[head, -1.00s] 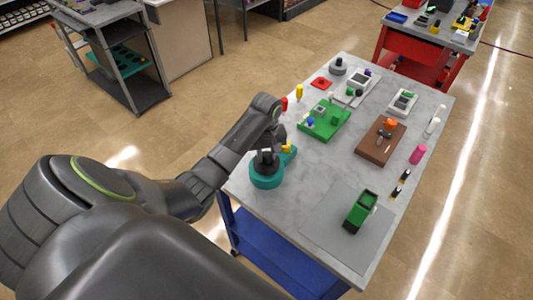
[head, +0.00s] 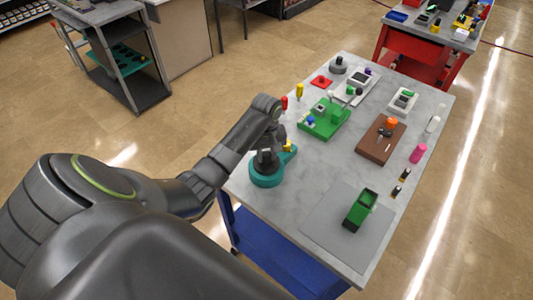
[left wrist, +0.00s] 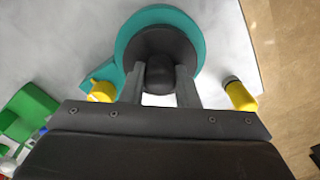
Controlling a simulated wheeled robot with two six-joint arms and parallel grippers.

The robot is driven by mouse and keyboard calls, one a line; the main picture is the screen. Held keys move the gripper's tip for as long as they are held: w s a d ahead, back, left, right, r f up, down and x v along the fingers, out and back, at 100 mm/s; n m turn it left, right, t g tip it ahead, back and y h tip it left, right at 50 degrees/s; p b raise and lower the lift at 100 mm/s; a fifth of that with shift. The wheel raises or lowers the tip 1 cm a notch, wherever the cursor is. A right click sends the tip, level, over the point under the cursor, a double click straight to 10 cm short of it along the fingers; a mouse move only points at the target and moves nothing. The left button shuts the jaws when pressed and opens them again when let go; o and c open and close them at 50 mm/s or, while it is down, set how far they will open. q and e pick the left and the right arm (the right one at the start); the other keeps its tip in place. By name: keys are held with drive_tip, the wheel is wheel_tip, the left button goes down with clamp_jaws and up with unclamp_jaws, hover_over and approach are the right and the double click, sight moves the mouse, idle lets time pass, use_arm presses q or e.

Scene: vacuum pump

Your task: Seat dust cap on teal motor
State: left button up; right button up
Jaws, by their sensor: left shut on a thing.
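The teal motor (head: 266,180) stands upright near the left edge of the grey table. It also shows at the top of the left wrist view (left wrist: 203,45). The dark dust cap (left wrist: 158,42) is a round disc with a knob, over the middle of the motor with a teal rim showing around it. My left gripper (left wrist: 160,82) is shut on the knob of the cap. In the head view my left gripper (head: 267,150) is above the motor. Whether the cap touches the motor is hidden. My right gripper is not in view.
Yellow parts (left wrist: 240,96) flank the fingers in the left wrist view. A green fixture (head: 325,118), a brown block (head: 380,140) and a grey mat (head: 335,240) with a green box (head: 360,208) lie on the table. The table middle is clear.

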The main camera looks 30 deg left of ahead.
use_arm(q)
drive_tip(key=o, duration=1.1)
